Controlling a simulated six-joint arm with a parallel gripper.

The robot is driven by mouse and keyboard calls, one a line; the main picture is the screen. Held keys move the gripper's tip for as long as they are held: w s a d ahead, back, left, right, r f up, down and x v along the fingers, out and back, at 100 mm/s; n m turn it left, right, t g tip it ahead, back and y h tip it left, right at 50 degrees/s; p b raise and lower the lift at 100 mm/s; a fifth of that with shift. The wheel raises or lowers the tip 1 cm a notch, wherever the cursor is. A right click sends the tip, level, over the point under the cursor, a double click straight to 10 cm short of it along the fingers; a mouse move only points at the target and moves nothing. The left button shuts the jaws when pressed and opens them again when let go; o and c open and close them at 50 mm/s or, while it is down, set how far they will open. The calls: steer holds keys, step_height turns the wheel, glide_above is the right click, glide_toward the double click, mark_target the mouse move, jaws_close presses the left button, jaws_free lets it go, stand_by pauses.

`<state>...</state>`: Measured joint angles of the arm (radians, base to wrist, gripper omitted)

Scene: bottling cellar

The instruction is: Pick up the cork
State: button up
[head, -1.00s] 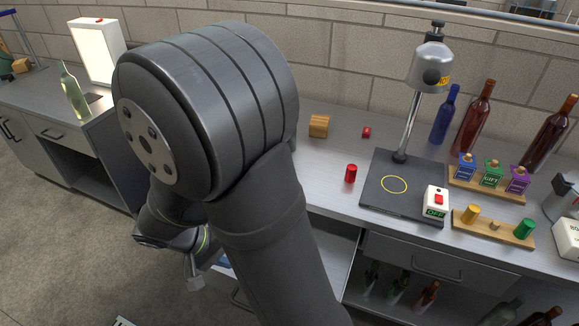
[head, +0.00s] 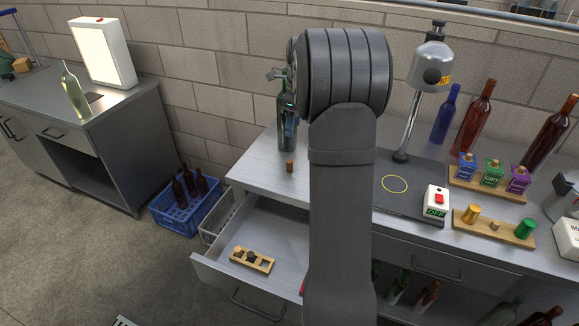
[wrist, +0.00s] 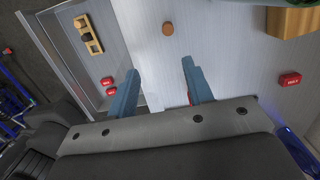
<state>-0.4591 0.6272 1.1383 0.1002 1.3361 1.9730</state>
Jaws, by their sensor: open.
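The cork (head: 289,166) is a small brown cylinder standing upright on the grey counter, left of my arm, in the head view. In the wrist view the cork (wrist: 168,28) shows as a brown round top, beyond my fingertips. My gripper (wrist: 160,67) is open, its two blue-grey fingers apart with bare surface between them. It does not touch the cork.
The dark green bottle (head: 287,115) stands behind the cork. An open drawer (head: 222,272) below holds a wooden rack (head: 262,268) with dark pieces. The wrist view shows a wooden block (wrist: 292,20) and a red cap (wrist: 289,79). Counter around the cork is clear.

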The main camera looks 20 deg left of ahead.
glide_toward(290, 161)
steer(key=f, duration=0.5)
steer(key=shift+s+a, duration=0.2)
steer(key=shift+s, duration=0.1)
steer(key=shift+w+a+f, duration=0.1)
steer(key=shift+a+f, duration=0.05)
steer(key=shift+f, duration=0.75)
steer(key=shift+w+a+f, duration=0.15)
steer(key=shift+f, duration=0.8)
steer(key=shift+w+a+f, duration=0.1)
steer(key=shift+f, duration=0.8)
jaws_close()
